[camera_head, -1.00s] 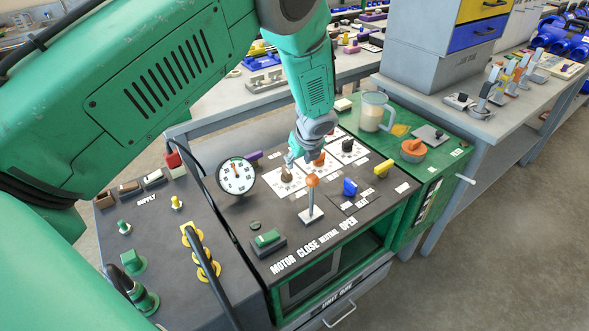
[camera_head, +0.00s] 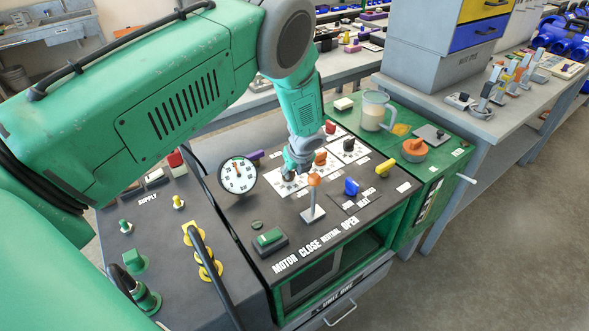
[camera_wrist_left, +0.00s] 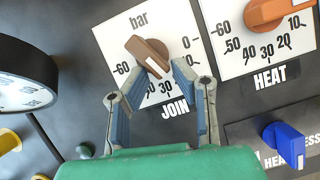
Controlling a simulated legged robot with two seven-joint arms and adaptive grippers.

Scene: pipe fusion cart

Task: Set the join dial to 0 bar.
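The join dial (camera_wrist_left: 146,50) is a brown elongated knob on a white scale plate marked "bar" in the left wrist view. Its white mark points down and right, toward the numbers around 30, away from the 0 at the right. My left gripper (camera_wrist_left: 150,82) is open, with its two fingertips at either side of the knob's lower end; I cannot tell whether they touch it. In the head view my left gripper (camera_head: 291,166) is over the join plate (camera_head: 287,187) and mostly hides the knob. My right gripper is not in view.
The orange heat dial (camera_wrist_left: 275,10) is right of the join dial, with a blue knob (camera_wrist_left: 286,142) below it. A round gauge (camera_head: 238,174) stands at the left. An orange-topped lever (camera_head: 313,198) rises close in front of my gripper.

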